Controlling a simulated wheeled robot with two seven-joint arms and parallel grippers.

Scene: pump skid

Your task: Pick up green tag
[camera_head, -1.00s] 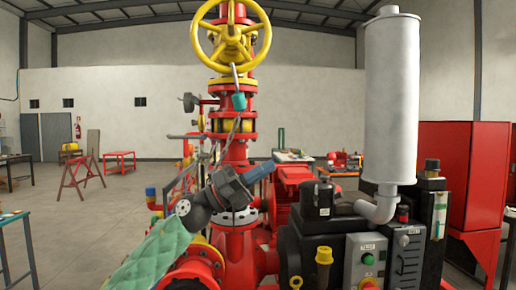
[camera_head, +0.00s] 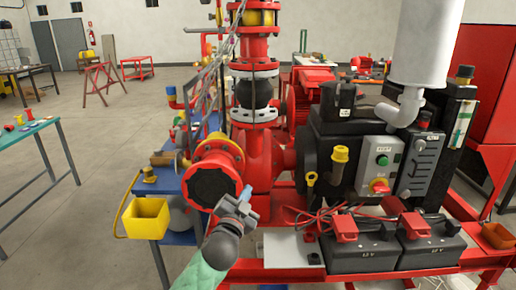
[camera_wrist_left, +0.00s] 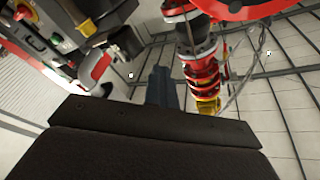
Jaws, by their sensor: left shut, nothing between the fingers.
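I cannot make out a green tag for certain in either current view. My left gripper (camera_head: 245,193) is low in the middle of the head view, shut and empty, in front of the red pump pipework (camera_head: 262,160). Its blue-grey fingers also show in the left wrist view (camera_wrist_left: 162,85), with nothing held. The open-looking dark end of the red flanged pipe (camera_head: 212,185) is just left of the gripper. My right gripper is not in view.
Two black batteries (camera_head: 430,245) with red clamps and cables sit on the red skid frame at right. A control box (camera_head: 377,160) is behind them. Open floor lies at left.

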